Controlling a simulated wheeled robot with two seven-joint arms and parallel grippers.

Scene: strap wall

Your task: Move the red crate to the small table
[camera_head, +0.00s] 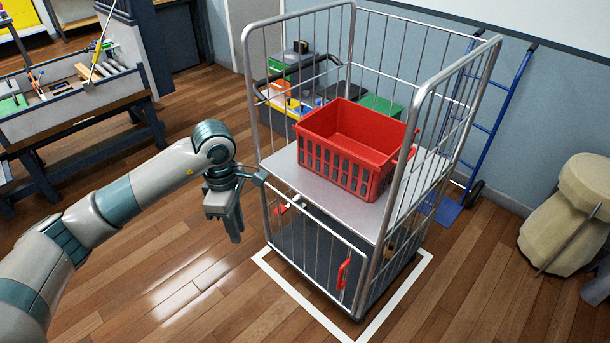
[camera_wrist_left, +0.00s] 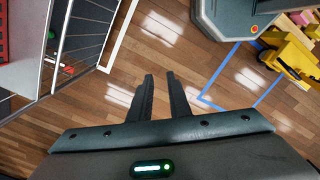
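The red crate (camera_head: 352,150) is an open-topped basket with slotted sides. It stands on the grey shelf (camera_head: 290,170) of a wire roll cage (camera_head: 425,190). The front has a low lower gate with red latches, and the upper front is open. My left gripper (camera_head: 232,228) hangs fingers-down just outside the cage's left front post, apart from the crate. In the left wrist view its fingers (camera_wrist_left: 160,80) are apart with bare floor between them. A red edge at that view's far left appears to be the crate. My right gripper is not in view. I cannot identify the small table.
A workbench (camera_head: 75,113) with a tool tray stands at the left. Behind the cage are coloured boxes (camera_head: 290,85) and a blue hand truck (camera_head: 496,125). Beige sacks (camera_head: 567,215) are at the right. Wooden floor in front of the workbench is clear.

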